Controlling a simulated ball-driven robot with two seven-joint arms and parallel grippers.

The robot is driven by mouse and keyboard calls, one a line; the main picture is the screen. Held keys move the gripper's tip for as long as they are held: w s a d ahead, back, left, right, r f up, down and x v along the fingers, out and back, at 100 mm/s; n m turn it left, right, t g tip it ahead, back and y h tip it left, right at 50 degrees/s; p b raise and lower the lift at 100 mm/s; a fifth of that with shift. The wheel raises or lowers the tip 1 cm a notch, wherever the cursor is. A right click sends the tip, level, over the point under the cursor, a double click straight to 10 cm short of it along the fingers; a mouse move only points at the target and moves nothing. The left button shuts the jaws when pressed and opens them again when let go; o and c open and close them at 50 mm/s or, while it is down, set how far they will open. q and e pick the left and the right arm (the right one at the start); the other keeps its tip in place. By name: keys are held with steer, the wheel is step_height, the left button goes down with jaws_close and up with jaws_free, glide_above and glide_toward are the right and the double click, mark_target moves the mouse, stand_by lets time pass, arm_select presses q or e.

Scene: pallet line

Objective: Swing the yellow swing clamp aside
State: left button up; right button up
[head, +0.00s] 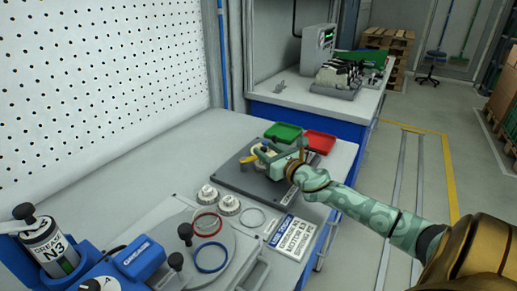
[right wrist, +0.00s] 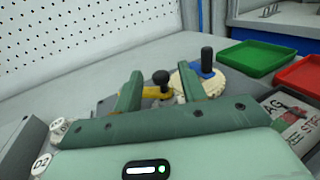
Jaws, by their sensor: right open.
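The yellow swing clamp (right wrist: 158,94) shows in the right wrist view as a yellow arm with a black knob. In the head view the yellow clamp (head: 251,157) stands on a dark plate (head: 233,178), partly hidden by my gripper. My right gripper (right wrist: 161,73) is open, with the clamp's knob showing between its two green fingers; I cannot tell whether they touch it. In the head view the right gripper (head: 268,150) is over the plate. A cream gear (right wrist: 205,84) and a blue clamp (right wrist: 200,70) with a black handle are by the right finger. My left gripper is out of view.
A green tray (head: 284,132) and a red tray (head: 319,142) lie behind the plate. Two pale gears (head: 208,194), a red ring (head: 207,222), a blue ring (head: 211,256) and a sign (head: 294,237) lie in front. A grease bottle (head: 48,245) stands at left.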

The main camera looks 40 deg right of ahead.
steer(key=shift+w+d+b, duration=0.2)
steer(key=shift+w+b, duration=0.15)
steer(key=shift+w, duration=1.6)
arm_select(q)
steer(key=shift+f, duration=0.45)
